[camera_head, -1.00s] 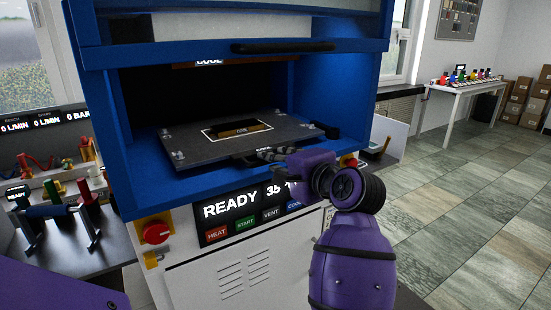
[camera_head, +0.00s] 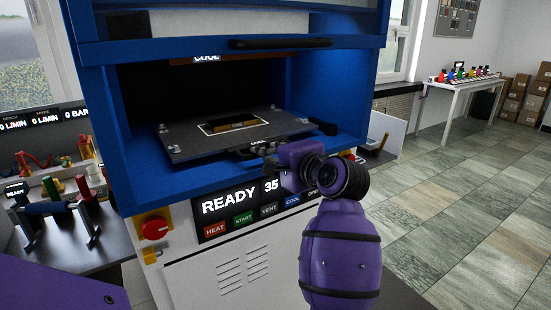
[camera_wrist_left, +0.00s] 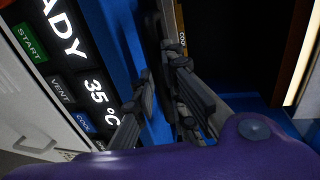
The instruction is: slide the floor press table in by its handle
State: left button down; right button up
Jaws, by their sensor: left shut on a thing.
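The floor press table (camera_head: 178,150) is a dark flat plate with bolts at its corners, a white outlined square and a brownish bar on top. It sits inside the blue press opening, with its front edge near the opening's front. Its dark handle (camera_head: 240,153) is on the front edge. My left gripper (camera_head: 258,152) is shut on the handle, and my purple wrist partly covers the handle's right end. In the left wrist view the dark fingers (camera_wrist_left: 160,85) are close against the table's front edge, beside the display. My right gripper is not in view.
The press's blue frame (camera_head: 95,100) surrounds the table. Below is a display panel (camera_head: 228,206) reading READY 35, with coloured buttons. A red knob (camera_head: 155,229) is at lower left. A side bench (camera_head: 100,250) stands left; open tiled floor (camera_head: 460,210) lies right.

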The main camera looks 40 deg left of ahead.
aim_at(256, 143)
pick_arm(q)
jog(key=x, duration=0.4)
jog(key=r+x, duration=0.1)
jog(key=x, duration=0.1)
jog(key=shift+w+a+b, duration=0.1)
jog(key=shift+a+b, duration=0.2)
jog(key=shift+b, duration=0.05)
jog(key=shift+w+a, duration=0.1)
jog(key=shift+a, duration=0.15)
jog(key=shift+r, duration=0.25)
jog(key=c, duration=2.2)
grip_release()
jog(key=shift+o, duration=0.8)
jog(key=shift+a+f, duration=0.1)
jog(key=shift+f, duration=0.05)
jog(key=v, duration=1.2)
